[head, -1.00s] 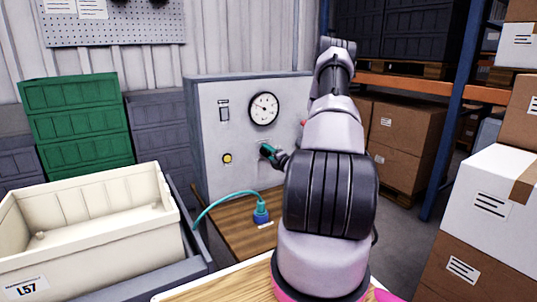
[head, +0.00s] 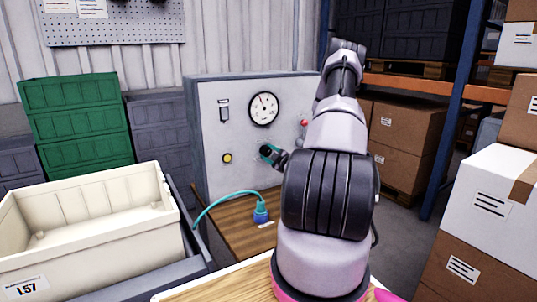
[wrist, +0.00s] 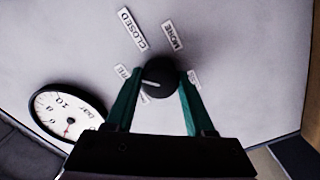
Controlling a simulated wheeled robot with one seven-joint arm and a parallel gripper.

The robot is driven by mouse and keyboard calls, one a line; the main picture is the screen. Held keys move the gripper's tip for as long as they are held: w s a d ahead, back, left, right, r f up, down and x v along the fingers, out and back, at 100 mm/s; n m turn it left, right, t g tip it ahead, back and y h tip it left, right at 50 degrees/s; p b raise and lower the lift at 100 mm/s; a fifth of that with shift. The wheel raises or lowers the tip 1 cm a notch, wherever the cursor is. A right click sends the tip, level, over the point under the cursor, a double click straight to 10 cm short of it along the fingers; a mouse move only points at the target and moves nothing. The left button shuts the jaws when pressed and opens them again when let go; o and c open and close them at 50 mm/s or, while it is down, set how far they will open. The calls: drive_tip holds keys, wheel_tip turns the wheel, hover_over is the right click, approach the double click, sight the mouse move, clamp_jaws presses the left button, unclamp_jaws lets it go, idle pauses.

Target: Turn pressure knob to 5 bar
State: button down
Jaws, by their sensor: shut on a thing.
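The pressure knob (wrist: 160,75) is round and black with a pale line across its face. My gripper (wrist: 160,92) has its two green fingers around the knob, one on each side, and is shut on it. In the head view my gripper (head: 267,150) is at the panel below the gauge and mostly covers the knob. The pressure gauge (head: 263,108) is a white dial with a black rim, and its needle points up and slightly left. The dial also shows in the wrist view (wrist: 68,115); its exact reading is too small to tell.
The grey panel (head: 225,163) also carries a switch (head: 224,110), a yellow button (head: 227,158) and a red-tipped part (head: 303,122). A teal hose with a blue fitting (head: 261,213) rests on the wooden top below. A cream crate (head: 90,235) stands at left.

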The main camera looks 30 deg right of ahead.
drive_tip(key=shift+f+m, duration=0.15)
drive_tip(key=shift+m, duration=0.95)
drive_tip(key=shift+s, duration=0.1)
drive_tip(key=shift+c, duration=1.3)
unclamp_jaws()
drive_tip(key=s, duration=1)
drive_tip(key=shift+s+d, duration=0.2)
drive_tip(key=shift+s, duration=0.15)
